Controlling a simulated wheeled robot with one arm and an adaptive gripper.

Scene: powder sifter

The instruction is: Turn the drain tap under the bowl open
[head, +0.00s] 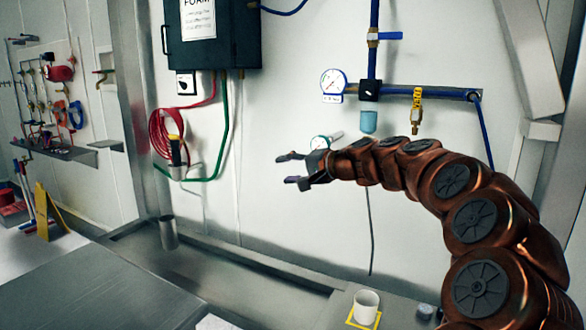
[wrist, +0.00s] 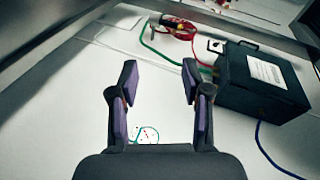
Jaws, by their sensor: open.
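The teal bowl (head: 369,121) hangs under a black block on the blue wall pipe, upper right of centre in the head view. My brown arm passes just below it, and I cannot make out the drain tap there. My gripper (head: 286,169) is open and empty, to the left of the bowl and lower, in front of the white wall. In the wrist view my gripper (wrist: 160,80) shows both fingers apart, with bare wall between them. The bowl is not visible in the wrist view.
A round gauge (head: 333,82) sits left of the bowl. A smaller teal-rimmed gauge (head: 320,142) is close above my gripper. A yellow-tagged fitting (head: 416,108) hangs to the right. A dark box (head: 212,35) with red and green hoses is left. A white cup (head: 366,306) stands below.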

